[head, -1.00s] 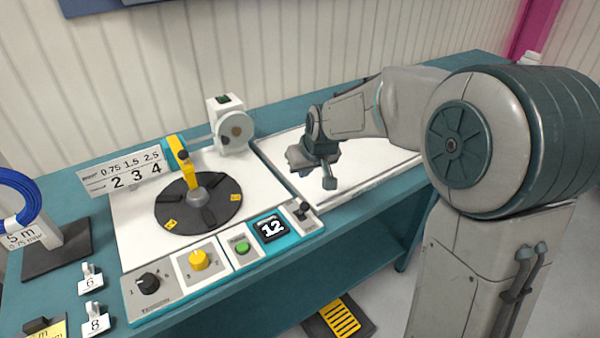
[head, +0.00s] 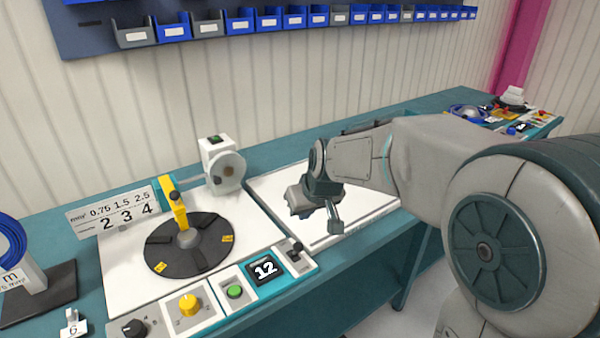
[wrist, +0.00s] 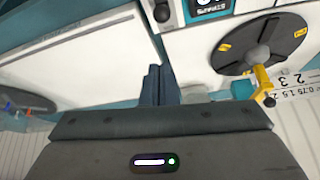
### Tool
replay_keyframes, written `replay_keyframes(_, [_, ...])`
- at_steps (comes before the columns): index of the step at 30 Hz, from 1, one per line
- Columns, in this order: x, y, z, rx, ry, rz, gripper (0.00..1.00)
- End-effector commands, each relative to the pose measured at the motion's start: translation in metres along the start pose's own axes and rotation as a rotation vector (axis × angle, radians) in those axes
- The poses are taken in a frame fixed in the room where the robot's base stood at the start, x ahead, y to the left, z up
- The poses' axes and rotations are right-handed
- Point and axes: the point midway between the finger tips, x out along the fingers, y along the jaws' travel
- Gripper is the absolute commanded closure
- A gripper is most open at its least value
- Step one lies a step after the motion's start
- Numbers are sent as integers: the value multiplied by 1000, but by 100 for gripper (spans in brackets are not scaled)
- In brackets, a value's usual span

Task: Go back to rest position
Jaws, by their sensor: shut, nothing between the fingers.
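My gripper (head: 335,226) hangs at the end of my arm above the white board (head: 380,217) on the right part of the teal bench. It is shut and empty. In the wrist view my gripper's fingers (wrist: 160,84) are together, with the reel machine beyond them. The machine's dark turntable (head: 160,259) and yellow arm (head: 178,207) stand left of my gripper, apart from it. The machine's display (head: 265,268) reads 12.
A green button (head: 235,292), a yellow knob (head: 188,304) and a black knob (head: 133,328) line the machine's front. A white device with a disc (head: 222,170) stands behind. A blue cable coil (head: 10,240) is at far left. Bins (head: 172,28) hang on the wall.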

Motion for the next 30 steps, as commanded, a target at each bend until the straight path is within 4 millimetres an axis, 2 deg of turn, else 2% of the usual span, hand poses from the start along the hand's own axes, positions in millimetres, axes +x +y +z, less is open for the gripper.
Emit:
replay_keyframes(2, [-4,1,4,4,-5,6,100])
replay_keyframes(5, [-17,4,19,22,-26,28,100])
replay_keyframes(8, [-41,12,50,69,-64,66,100])
replay_keyframes(12, [-76,21,106,163,-127,119,100])
replay_keyframes(15, [-96,25,145,232,-165,144,100])
replay_keyframes(19, [-112,26,185,305,-203,160,100])
replay_keyframes(21, [-117,26,199,331,-217,164,100])
replay_keyframes(24, [-120,26,210,352,-228,167,100])
replay_keyframes(30, [-120,26,213,359,-233,167,100])
